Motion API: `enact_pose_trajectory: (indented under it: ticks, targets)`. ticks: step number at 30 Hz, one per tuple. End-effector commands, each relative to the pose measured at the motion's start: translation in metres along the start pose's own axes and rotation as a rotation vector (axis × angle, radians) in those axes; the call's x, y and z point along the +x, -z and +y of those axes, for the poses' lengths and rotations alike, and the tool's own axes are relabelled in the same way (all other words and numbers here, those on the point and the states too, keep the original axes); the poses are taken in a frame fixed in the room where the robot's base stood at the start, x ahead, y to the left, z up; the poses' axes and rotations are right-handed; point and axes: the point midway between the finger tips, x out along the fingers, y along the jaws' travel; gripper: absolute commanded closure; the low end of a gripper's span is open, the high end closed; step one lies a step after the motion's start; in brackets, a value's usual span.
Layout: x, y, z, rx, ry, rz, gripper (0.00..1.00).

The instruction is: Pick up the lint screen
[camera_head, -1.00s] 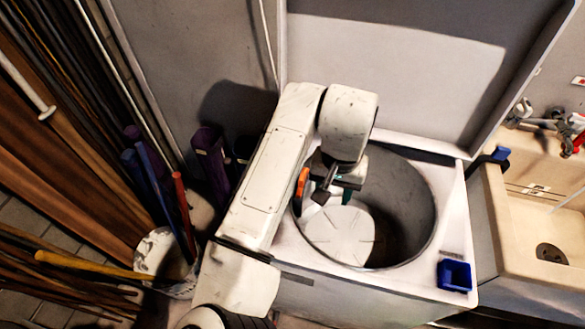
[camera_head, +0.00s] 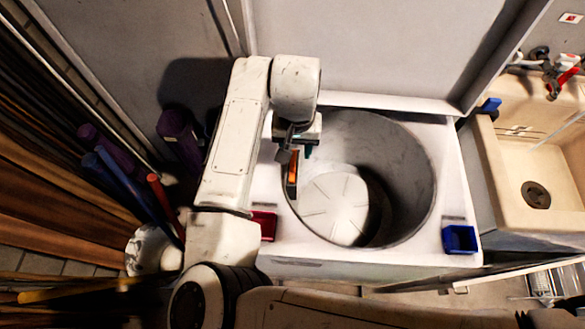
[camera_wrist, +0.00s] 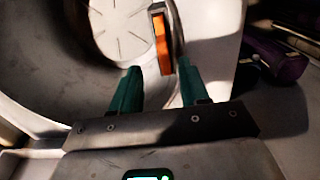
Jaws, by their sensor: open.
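The lint screen appears to be the orange piece with a dark frame (camera_head: 293,173), standing upright at the left rim of the open washer tub (camera_head: 405,180). In the wrist view the orange piece (camera_wrist: 161,42) lies just beyond my fingertips, between the two finger lines and nearer the right finger. My gripper (camera_head: 297,152) is open, with its teal fingers pointing toward the piece. In the wrist view my gripper (camera_wrist: 158,68) has nothing visible clasped between its fingers. Whether a finger touches the piece, I cannot tell. My gripper partly hides its upper end in the head view.
A blue box (camera_head: 459,239) sits at the washer's front right corner, and a red box (camera_head: 264,226) at the front left, close to my arm. A beige sink (camera_head: 510,205) stands right. Purple containers (camera_head: 180,135) and poles crowd the left. The raised lid (camera_head: 370,50) stands behind.

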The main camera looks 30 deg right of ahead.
Motion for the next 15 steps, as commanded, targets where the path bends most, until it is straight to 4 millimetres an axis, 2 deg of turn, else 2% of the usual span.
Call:
enact_pose_trajectory:
  ticks: [9, 15]
  targets:
    - [0.040, 0.000, -0.006, -0.001, -0.001, -0.002, 0.55]
    - [0.050, 0.000, -0.007, -0.001, 0.000, 0.001, 0.55]
